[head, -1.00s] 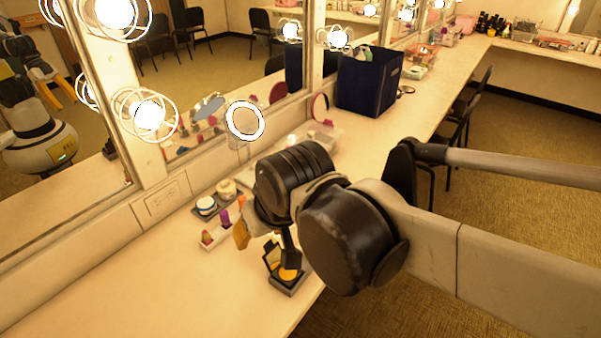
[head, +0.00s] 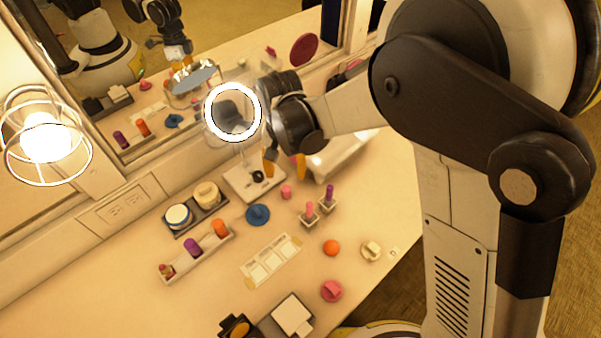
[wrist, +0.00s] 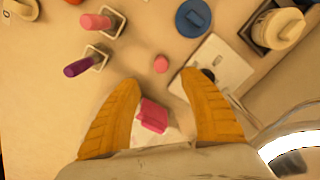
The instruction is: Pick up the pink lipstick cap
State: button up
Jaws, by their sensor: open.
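A small pink cylinder, which looks like the pink lipstick cap (head: 286,191), stands on the counter between the blue knobbed disc (head: 258,215) and a pink lipstick (head: 310,208) in a holder. In the wrist view the cap (wrist: 161,63) lies beyond my fingertips, apart from them. My gripper (head: 285,164) is open above the counter, just behind the cap in the head view. In the wrist view another pink, blocky piece (wrist: 152,115) shows between the yellow fingers (wrist: 160,85); whether they touch it cannot be told.
A purple lipstick (head: 329,192) stands in a holder beside the pink one. The ring mirror (head: 232,112) on its white base (head: 248,183) stands close left of my gripper. An orange ball (head: 331,247), a pink knobbed disc (head: 331,290) and a lipstick tray (head: 205,252) are nearer.

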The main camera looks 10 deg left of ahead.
aim_at(286, 189)
notch_tip(286, 189, down, 4)
jog(key=shift+s+a+f+b, duration=0.15)
jog(key=shift+f+b, duration=0.05)
jog(key=shift+b, duration=0.55)
notch_tip(286, 189, down, 5)
jog(key=b, duration=0.3)
jog(key=shift+f, duration=0.2)
jog(key=shift+r, duration=0.1)
jog(key=c, duration=0.9)
